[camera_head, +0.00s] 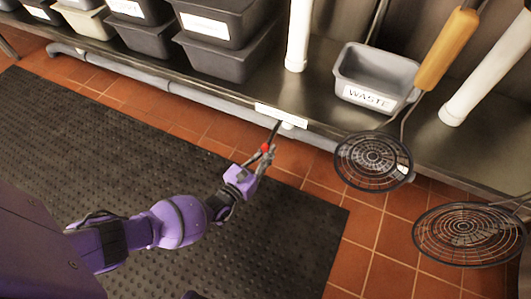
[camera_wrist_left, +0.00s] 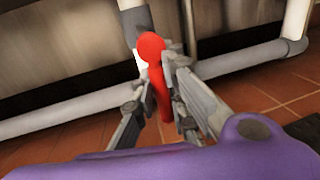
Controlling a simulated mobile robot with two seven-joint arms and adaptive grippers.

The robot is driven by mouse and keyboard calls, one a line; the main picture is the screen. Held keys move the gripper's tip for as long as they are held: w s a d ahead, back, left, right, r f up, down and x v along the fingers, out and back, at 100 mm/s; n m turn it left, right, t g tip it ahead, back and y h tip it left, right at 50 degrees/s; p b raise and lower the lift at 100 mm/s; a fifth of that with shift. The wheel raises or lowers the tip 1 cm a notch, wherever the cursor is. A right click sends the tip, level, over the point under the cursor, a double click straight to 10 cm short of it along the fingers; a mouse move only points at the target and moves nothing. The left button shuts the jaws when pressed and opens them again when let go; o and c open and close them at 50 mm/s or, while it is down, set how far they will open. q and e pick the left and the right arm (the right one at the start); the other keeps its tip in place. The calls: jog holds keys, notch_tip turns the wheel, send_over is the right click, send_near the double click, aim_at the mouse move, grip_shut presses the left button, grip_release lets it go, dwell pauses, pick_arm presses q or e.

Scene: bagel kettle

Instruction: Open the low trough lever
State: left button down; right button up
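The trough lever (camera_wrist_left: 150,46) is red with a rounded end. It shows in the left wrist view in front of a grey vertical pipe. In the head view only a small red part of the lever (camera_head: 266,147) shows, below the shelf edge. My left gripper (camera_head: 267,154) is at the lever. In the left wrist view its fingers (camera_wrist_left: 162,88) lie close on both sides of the red handle and look shut on it, with part of the handle hidden by them. My right gripper is not in view.
A metal shelf above carries dark bins (camera_head: 228,50) and a grey waste bin (camera_head: 375,78). A white label (camera_head: 281,115) is on its front edge. Wire skimmers (camera_head: 373,160) overhang at the right. A pale pipe (camera_wrist_left: 68,110) runs low behind the lever. A black mat (camera_head: 110,160) covers the floor.

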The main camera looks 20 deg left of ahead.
pick_arm(q)
jog(key=shift+d+n, duration=0.1)
jog(key=shift+n, duration=0.2)
jog(key=shift+d+r+n+t+y, duration=0.5)
jog(key=shift+d+r+n, duration=0.1)
jog(key=shift+n, duration=2.45)
jog(key=shift+d+r+n+t+y, duration=0.35)
jog(key=shift+d+r+n+y, duration=0.25)
jog(key=shift+n, duration=2.4)
jog(key=shift+d+r+n+t+y, duration=0.45)
jog(key=shift+d+r+n, duration=0.2)
jog(key=shift+n, duration=2.4)
jog(key=c, duration=1.7)
grip_release()
jog(key=shift+c, duration=0.2)
jog(key=s+f, duration=0.2)
jog(key=s, duration=1)
jog(key=shift+a+f, duration=0.2)
jog(key=shift+a, duration=0.1)
